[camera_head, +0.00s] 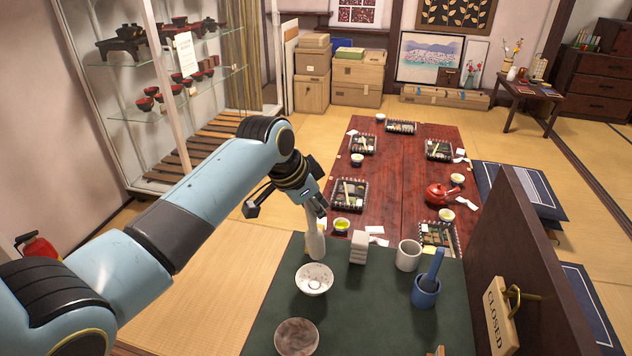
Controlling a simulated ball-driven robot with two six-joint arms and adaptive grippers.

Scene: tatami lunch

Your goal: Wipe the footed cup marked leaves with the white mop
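My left gripper (318,207) points down over the back left of the green table and appears shut on the top of the white mop (315,243). The mop is upright, with a thin handle and a wider pale lower end. A white cup or bowl (314,280) with small dark marks stands just in front of the mop's lower end. The marks are too small to read surely as leaves, and its foot is hardly visible. The mop's end overlaps the bowl's far rim in the picture; I cannot tell whether they touch. My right gripper is out of view.
On the green table (378,320) stand a brownish dish (297,337), a pale block stack (358,247), a white mug (407,256) and a blue pot with a blue stick (426,291). A dark panel with a CLOSED sign (498,320) borders the right. The front middle is clear.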

